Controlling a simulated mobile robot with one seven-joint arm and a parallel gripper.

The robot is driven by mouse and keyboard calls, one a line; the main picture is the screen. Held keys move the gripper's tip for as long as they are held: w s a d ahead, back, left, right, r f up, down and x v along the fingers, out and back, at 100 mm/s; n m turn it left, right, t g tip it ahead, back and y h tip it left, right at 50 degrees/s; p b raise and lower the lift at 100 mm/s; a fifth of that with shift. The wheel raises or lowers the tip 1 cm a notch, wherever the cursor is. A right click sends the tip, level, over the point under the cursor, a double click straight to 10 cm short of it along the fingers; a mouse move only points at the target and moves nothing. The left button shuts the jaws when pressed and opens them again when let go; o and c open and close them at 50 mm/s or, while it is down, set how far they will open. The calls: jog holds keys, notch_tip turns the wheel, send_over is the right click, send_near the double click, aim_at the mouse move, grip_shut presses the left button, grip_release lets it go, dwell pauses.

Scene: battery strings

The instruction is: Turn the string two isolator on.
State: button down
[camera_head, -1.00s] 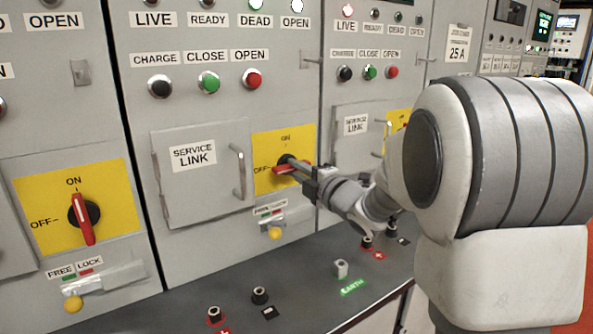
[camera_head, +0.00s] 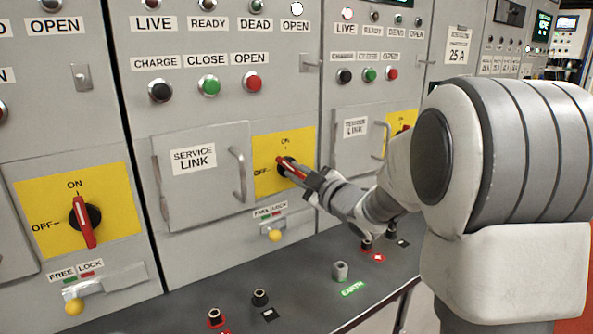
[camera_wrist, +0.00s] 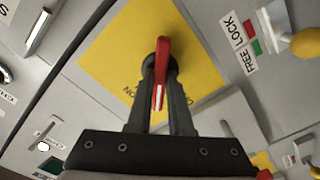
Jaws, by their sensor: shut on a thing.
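The isolator in the middle panel has a red handle (camera_head: 290,169) on a black hub, set on a yellow plate (camera_head: 264,149) marked ON at the top and OFF at the left. The handle is slanted, its near end pointing down and right. My gripper (camera_head: 304,176) is at the handle. In the wrist view my gripper (camera_wrist: 160,85) has its two black fingers on either side of the red handle (camera_wrist: 163,60), shut on it. Which panel carries the string two name cannot be read.
A left isolator (camera_head: 83,222) has its handle nearly vertical. Below the middle isolator is a yellow knob (camera_head: 275,236) under FREE and LOCK labels. A service link door (camera_head: 203,177) with a bar handle (camera_head: 238,174) is to the left. A grey ledge (camera_head: 290,272) with terminals lies below.

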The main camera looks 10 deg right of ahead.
jog(key=m+p, duration=0.1)
jog(key=m, duration=0.3)
jog(key=shift+r+m+p, duration=0.1)
jog(key=shift+m+p, duration=0.2)
jog(key=shift+p, duration=0.1)
jog(key=m+p, duration=0.1)
jog(key=m, duration=0.3)
jog(key=shift+p, duration=0.4)
jog(key=shift+m, duration=0.3)
jog(key=c, duration=0.8)
grip_release()
jog(key=v, duration=1.7)
jog(key=shift+s+d+p, duration=0.15)
jog(key=shift+s+p, duration=0.05)
jog(key=shift+p, duration=0.2)
